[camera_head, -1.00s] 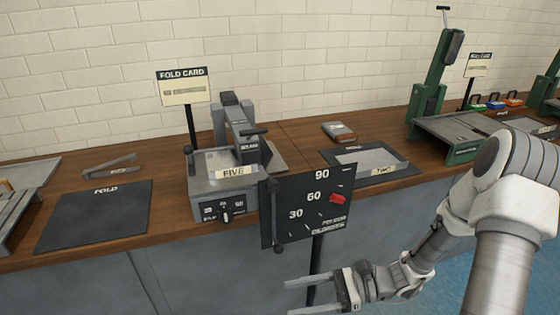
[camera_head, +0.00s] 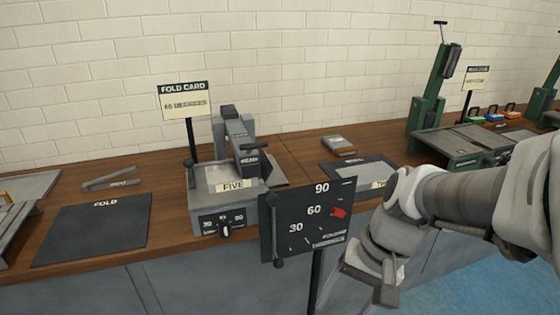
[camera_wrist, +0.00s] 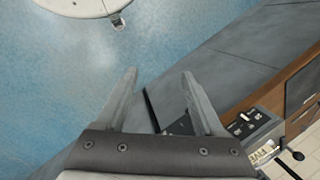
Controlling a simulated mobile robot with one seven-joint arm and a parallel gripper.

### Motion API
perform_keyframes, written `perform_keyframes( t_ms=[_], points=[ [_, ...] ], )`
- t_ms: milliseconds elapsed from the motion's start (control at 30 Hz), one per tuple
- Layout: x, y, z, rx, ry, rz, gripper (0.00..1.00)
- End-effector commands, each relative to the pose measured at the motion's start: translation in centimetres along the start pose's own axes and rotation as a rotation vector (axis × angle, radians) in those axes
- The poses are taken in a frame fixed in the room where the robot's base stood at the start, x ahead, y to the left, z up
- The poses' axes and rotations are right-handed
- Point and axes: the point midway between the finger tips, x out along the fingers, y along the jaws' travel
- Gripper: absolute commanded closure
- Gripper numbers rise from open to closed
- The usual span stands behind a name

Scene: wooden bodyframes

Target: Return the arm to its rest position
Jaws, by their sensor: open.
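My gripper (camera_wrist: 159,76) shows in the wrist view with its two grey fingers spread apart and nothing between them. Beyond the fingers are the blue floor and the grey cabinet front. In the head view my arm comes in from the right, bends near the dial sign and hangs down in front of the counter. The fingers are hard to make out there, near the bottom edge.
The black dial sign (camera_head: 306,222) on a post stands close left of my arm. The wooden counter (camera_head: 165,195) carries a grey machine marked FIVE (camera_head: 222,195), a black FOLD mat (camera_head: 92,228) and a green press (camera_head: 432,95). Blue floor (camera_wrist: 70,80) is open.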

Motion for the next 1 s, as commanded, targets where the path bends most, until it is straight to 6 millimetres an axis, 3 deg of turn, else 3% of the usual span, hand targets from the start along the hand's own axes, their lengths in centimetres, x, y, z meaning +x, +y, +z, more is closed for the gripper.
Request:
perform_keyframes(
  t_ms=[300, 567, 600, 1000],
  points=[
    [-6.0, 1.1, 1.1, -0.270, 0.341, 0.119, 0.30],
    [-9.8, 1.8, 2.0, -0.421, 0.562, 0.179, 0.30],
    [-11.3, 1.4, 2.1, -0.424, 0.563, 0.183, 0.30],
    [-20.1, -0.9, 3.2, -0.417, 0.553, 0.181, 0.30]
  ],
)
